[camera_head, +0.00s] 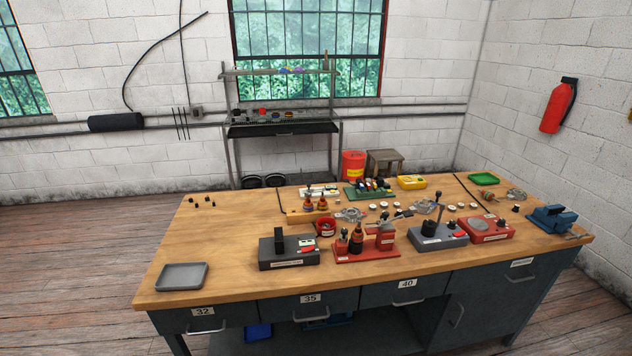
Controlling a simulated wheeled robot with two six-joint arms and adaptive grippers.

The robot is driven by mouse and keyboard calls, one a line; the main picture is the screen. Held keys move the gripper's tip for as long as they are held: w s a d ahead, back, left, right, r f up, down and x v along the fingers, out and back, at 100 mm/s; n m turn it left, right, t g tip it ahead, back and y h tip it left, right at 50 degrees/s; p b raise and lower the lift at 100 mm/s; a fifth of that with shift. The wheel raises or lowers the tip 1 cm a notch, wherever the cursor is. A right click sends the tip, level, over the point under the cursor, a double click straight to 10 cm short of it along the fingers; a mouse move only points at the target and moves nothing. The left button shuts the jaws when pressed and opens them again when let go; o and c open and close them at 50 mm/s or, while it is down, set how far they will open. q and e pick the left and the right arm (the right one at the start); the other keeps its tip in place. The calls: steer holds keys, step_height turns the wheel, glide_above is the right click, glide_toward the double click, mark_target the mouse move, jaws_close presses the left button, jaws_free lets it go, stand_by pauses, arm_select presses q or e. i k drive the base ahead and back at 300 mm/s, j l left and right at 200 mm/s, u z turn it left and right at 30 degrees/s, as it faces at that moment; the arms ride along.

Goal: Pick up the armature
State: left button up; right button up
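Several small parts with orange copper-like bands look like armatures. Two stand upright side by side at the back middle of the wooden workbench (230,265), a left one (308,204) and a right one (322,205). Another dark and copper part (356,241) stands upright in a red fixture (352,256) near the front edge. A copper-coloured piece (488,196) lies at the back right. I cannot tell which of these the task means. Neither of my grippers shows in this view.
A grey tray (182,277) lies at the front left. A black-post station (289,254), a grey lever station (437,237), a red station (486,229) and a blue vise (552,218) line the front. Small metal parts crowd the back middle. The left part of the bench is mostly clear.

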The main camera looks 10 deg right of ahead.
mark_target(357, 234)
steer(key=u, duration=0.35)
steer(key=l+u, duration=0.3)
steer(key=l, duration=0.5)
steer(key=l+u, duration=0.25)
steer(key=l, duration=0.55)
steer(key=k+l+u, duration=0.1)
steer(key=l+u, duration=0.2)
steer(key=l, duration=0.45)
